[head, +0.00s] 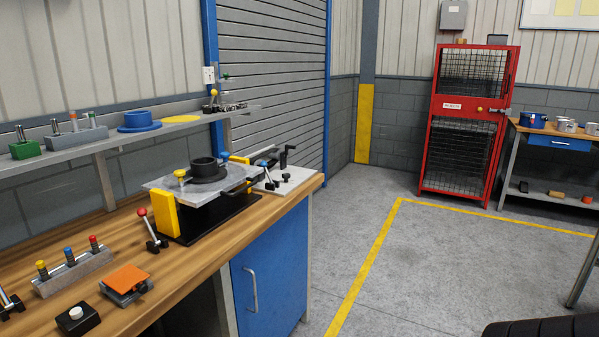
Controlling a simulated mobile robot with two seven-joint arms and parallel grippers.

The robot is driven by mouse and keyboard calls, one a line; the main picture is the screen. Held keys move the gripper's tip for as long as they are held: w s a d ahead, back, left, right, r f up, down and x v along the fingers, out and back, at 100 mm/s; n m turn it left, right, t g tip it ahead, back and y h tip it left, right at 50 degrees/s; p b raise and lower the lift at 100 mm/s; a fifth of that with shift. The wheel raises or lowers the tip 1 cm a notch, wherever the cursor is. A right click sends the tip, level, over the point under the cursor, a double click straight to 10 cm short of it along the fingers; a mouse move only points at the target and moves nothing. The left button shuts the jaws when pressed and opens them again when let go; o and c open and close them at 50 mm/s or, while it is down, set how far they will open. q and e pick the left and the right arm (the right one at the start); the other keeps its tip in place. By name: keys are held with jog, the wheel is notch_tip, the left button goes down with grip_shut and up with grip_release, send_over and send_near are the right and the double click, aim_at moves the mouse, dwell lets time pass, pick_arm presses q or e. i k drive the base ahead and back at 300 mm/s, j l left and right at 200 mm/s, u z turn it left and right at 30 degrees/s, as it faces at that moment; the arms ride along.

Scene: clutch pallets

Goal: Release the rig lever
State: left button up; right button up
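A rig (215,203) stands on the wooden workbench (205,262). It has yellow side blocks, a grey top plate and a black base. A black ring-shaped part (205,170) sits on the plate. A red-knobbed lever (150,230) on a small black base stands at the rig's front left corner, tilted to the left. A black-handled clamp (270,175) is at the rig's right end. I cannot tell from this view which of these is the rig lever. Neither gripper is in view.
A shelf (105,142) with fixtures runs behind the rig. Near the front are a block with coloured pegs (72,272), an orange-topped block (127,280) and a black button box (77,318). A red mesh cage (467,125) stands far right. The floor (370,240) between is clear.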

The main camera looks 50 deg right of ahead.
aim_at(263, 163)
jog(key=z, duration=1.45)
jog(key=i+l+z, duration=0.3)
jog(key=i+l, duration=0.25)
jog(key=l, duration=0.15)
jog(key=i+l+z, duration=0.35)
jog(key=i+l, duration=0.25)
